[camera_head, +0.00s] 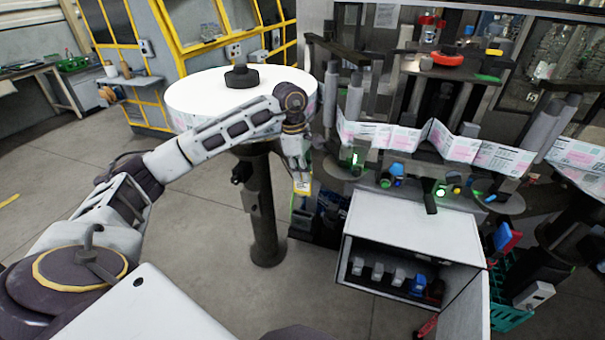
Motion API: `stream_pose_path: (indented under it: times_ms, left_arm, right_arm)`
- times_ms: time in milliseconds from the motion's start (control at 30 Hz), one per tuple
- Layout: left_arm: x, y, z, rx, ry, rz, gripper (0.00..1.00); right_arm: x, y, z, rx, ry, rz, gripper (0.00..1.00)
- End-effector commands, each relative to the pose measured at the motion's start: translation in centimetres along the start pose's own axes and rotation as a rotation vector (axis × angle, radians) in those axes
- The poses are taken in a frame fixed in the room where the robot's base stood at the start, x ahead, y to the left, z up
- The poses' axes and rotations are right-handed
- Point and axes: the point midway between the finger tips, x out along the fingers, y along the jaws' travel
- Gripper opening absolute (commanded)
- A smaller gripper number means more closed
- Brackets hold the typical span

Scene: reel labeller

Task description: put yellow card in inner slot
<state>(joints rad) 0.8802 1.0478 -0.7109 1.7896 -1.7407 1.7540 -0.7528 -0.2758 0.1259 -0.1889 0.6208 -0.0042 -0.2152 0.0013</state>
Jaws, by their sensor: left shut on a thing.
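My left gripper (301,168) points down and is shut on the yellow card (303,186), which hangs from the fingertips. The card has a yellow face with a pale part. It is held in the air between the round white reel and the labeller. No inner slot can be made out clearly; dark narrow gaps show low on the machine's left side, below the card. My right gripper is out of view.
The large white reel (215,92) stands on a dark post (262,210) left of the card. The labeller's open grey cabinet (410,228) is at the lower right, with its door swung out. A printed label web (405,138) runs across the machine.

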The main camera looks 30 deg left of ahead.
Motion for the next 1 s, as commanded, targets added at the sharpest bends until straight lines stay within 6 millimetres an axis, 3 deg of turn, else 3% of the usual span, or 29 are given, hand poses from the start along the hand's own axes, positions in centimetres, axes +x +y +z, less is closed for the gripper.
stream_pose_path:
  times_ms: [467, 1000]
  left_arm:
    - [-1.7, 0.0, 0.2, 0.0, 0.001, 0.0, 0.0]
    - [-1.7, 0.0, 0.2, 0.0, 0.0, 0.0, 0.0]
  right_arm:
    - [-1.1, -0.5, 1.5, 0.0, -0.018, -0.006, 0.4]
    - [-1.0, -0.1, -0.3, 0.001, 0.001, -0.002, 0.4]
